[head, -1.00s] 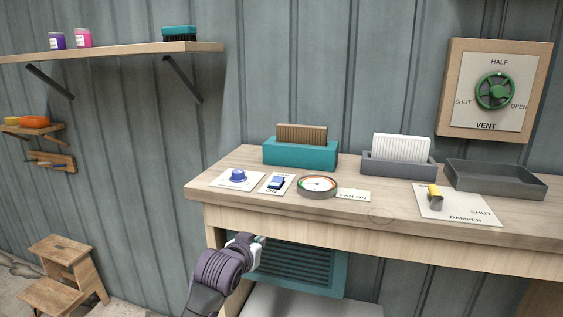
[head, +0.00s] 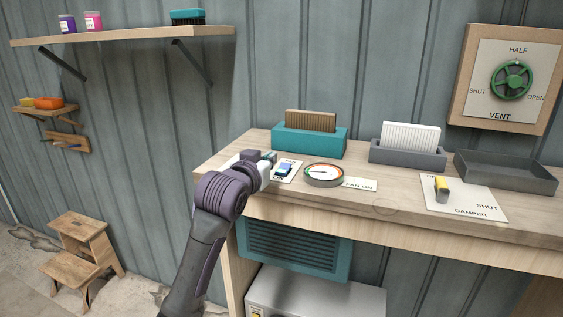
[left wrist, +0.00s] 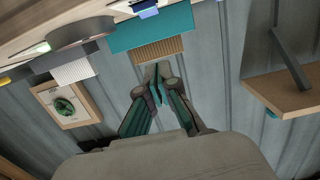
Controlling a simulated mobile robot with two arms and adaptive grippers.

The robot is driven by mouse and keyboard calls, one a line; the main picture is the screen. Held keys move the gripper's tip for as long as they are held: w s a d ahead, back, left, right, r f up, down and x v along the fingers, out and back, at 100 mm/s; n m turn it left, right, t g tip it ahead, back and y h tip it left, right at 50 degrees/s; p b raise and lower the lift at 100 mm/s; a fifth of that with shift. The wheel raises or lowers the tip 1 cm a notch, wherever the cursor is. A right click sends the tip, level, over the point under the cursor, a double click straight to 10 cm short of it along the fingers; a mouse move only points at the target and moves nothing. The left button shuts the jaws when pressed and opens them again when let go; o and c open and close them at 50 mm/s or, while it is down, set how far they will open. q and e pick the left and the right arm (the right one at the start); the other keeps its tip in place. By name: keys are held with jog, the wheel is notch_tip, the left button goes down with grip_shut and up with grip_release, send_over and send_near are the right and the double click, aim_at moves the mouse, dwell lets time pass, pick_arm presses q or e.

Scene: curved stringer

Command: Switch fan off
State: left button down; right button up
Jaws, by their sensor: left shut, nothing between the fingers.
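The fan switch is a blue rocker (head: 284,168) on a white plate (head: 292,175) on the wooden bench, with "ON" lettered on the plate. A small card reading "FAN ON" (head: 360,184) lies right of the round gauge (head: 323,175). My left gripper (head: 269,157) is shut and empty, above the bench just left of the rocker. I cannot tell whether it touches the plate. In the left wrist view my fingertips (left wrist: 156,72) are together, and a blue part shows at the top edge. My right gripper is not in view.
A teal holder (head: 309,143) stands behind the switch, with a grey holder (head: 408,156) and grey tray (head: 506,173) farther right. A damper plate (head: 465,199) with a yellow-tipped lever lies at front right. A shelf (head: 125,38) hangs at upper left.

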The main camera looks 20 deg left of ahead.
pick_arm(q)
jog(key=p, duration=0.4)
send_over(282, 169)
jog(key=shift+s+f, duration=0.3)
jog(key=shift+f, duration=0.05)
notch_tip(282, 169, down, 3)
jog(key=shift+w+r+p, duration=0.1)
jog(key=shift+w+p, duration=0.05)
jog(key=shift+p, duration=0.4)
jog(key=shift+f, duration=0.7)
jog(key=shift+w+f, duration=0.15)
